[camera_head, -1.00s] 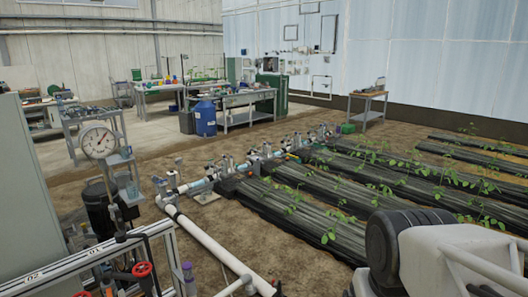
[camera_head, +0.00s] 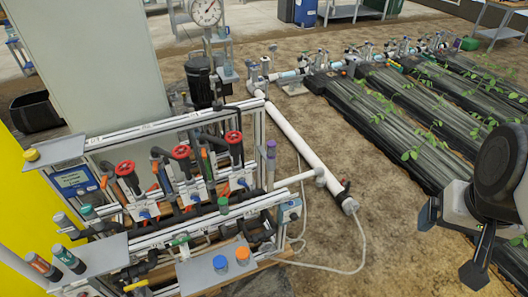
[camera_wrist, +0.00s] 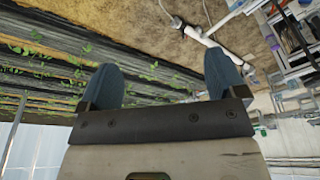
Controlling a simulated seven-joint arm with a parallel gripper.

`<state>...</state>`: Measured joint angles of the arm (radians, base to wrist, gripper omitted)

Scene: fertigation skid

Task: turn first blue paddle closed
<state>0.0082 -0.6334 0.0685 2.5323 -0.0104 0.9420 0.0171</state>
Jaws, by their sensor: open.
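The fertigation skid (camera_head: 190,190) stands at the lower left of the head view. Along its middle sits a row of small blue paddles on grey-white valve bodies: a left one (camera_head: 145,214), a middle one (camera_head: 195,198) and a right one (camera_head: 242,182). They are too small to tell their exact angle, and which is the first is not marked clearly. My gripper (camera_head: 452,246) is at the right edge of the head view, far from the skid over the soil. In the wrist view my gripper (camera_wrist: 164,72) has its two fingers wide apart with nothing between them.
Red handwheels (camera_head: 181,152) on black stems rise behind the paddles. A front shelf (camera_head: 212,272) holds blue and orange caps. A white pipe (camera_head: 300,145) and a thin hose lie on the soil to the right. Planted beds (camera_head: 420,115) fill the right side.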

